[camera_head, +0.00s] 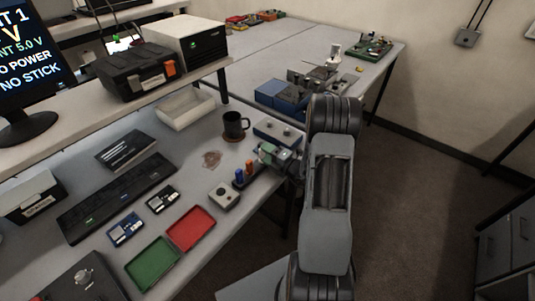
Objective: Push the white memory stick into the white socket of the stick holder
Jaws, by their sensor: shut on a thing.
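My gripper (272,156) is at the end of my arm, low over the right edge of the near workbench. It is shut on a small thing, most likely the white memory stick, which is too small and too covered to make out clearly. The stick holder (246,183) is a low dark strip just left of and below my gripper. A blue stick (239,177) and an orange stick (249,167) stand upright in it. My gripper is close to its right part. The white socket is hidden, and I cannot tell whether the stick touches it.
A grey box with a round knob (224,195) stands beside the holder. A blue-grey box (278,133) and a black mug (235,125) are behind my gripper. Red (191,229) and green (152,264) trays lie in front. The monitor (32,60) reads "NO STICK".

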